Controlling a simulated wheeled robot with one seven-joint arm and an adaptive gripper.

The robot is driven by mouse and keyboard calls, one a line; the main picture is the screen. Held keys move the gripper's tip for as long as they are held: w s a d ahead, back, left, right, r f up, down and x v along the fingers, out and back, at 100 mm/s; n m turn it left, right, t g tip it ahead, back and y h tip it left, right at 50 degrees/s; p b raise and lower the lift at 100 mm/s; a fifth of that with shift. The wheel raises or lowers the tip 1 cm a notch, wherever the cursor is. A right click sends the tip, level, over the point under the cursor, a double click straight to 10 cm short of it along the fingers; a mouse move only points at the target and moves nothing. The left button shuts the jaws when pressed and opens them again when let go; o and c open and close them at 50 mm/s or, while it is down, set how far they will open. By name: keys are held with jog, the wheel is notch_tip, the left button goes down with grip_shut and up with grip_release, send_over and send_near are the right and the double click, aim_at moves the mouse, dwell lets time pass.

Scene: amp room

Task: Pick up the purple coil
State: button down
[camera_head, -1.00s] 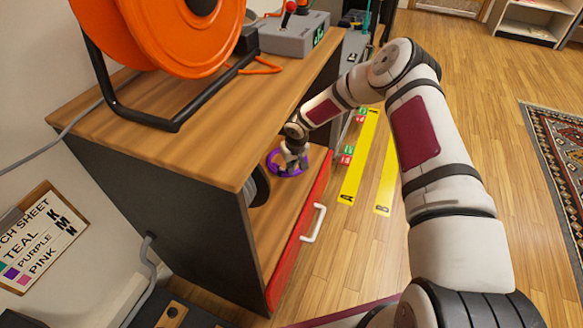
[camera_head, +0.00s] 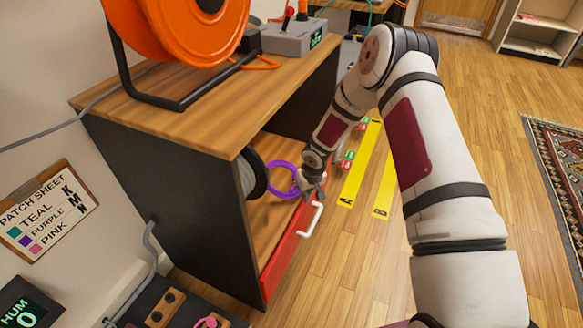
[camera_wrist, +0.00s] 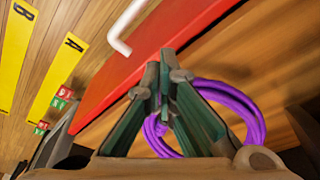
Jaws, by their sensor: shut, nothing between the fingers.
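The purple coil (camera_head: 270,181) lies on the wooden floor of the cabinet's red-fronted compartment in the head view. My gripper (camera_head: 313,190) is at the coil's right side, close to the top of the red front (camera_head: 285,255). In the wrist view the coil (camera_wrist: 252,108) shows behind and to the right of my dark green fingers (camera_wrist: 165,75), which hide part of it. The fingers are shut with nothing held between them. I cannot tell whether they touch the coil.
A white handle (camera_head: 312,220) sticks out from the red front. A dark reel (camera_head: 253,174) stands left of the coil, under the wooden cabinet top (camera_head: 210,120). Yellow strips (camera_head: 362,165) lie on the open floor to the right.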

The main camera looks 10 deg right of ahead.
jog(key=s+d+r+p, duration=0.1)
jog(key=s+d+p, duration=0.1)
jog(key=s, duration=0.9)
jog(key=shift+s+r, duration=0.3)
jog(key=shift+s, duration=0.1)
